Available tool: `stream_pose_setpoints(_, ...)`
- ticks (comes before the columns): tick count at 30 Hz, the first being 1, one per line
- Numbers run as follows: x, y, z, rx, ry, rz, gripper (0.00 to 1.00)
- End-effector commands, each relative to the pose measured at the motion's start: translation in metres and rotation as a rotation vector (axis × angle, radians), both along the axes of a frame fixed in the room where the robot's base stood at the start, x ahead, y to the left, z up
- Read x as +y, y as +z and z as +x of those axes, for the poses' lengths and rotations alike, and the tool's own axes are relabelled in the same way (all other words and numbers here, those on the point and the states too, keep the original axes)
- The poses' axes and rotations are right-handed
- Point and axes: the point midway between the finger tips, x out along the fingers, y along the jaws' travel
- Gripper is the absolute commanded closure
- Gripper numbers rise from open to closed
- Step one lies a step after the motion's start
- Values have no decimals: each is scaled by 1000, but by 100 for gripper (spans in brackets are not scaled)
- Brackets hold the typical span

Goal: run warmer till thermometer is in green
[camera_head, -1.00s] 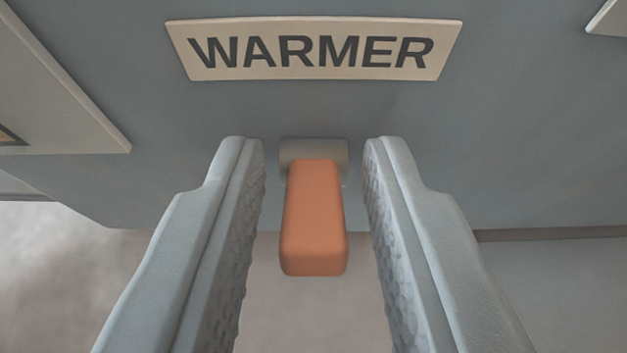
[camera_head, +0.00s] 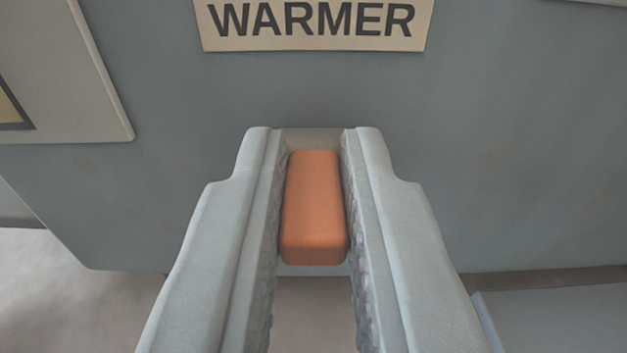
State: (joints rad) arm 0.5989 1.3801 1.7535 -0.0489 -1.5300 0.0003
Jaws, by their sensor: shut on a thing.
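An orange block-shaped lever handle (camera_head: 314,210) sticks out toward me from a grey mount (camera_head: 314,138) on a blue-grey panel (camera_head: 540,150). My gripper (camera_head: 314,165) is shut on the handle, with one finger along each side of it. A cream sign (camera_head: 314,24) reading WARMER is fixed on the panel above the handle. No thermometer can be made out in this view.
A pale plate (camera_head: 70,90) with a dark-framed yellowish patch (camera_head: 12,108) at its left edge stands at the upper left. Another pale edge shows at the top right. Blurred floor lies below the panel.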

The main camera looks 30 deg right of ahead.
Motion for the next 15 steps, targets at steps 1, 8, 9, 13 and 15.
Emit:
stream_pose_setpoints(1,1,-3,-1,-20,0,-13,100)
stream_pose_setpoints(8,1,-6,-1,-98,0,-60,100)
stream_pose_setpoints(9,1,-6,-1,-106,0,-65,100)
stream_pose_setpoints(13,1,-6,-1,-122,0,-75,100)
stream_pose_setpoints(15,1,-7,-1,-124,0,-76,100)
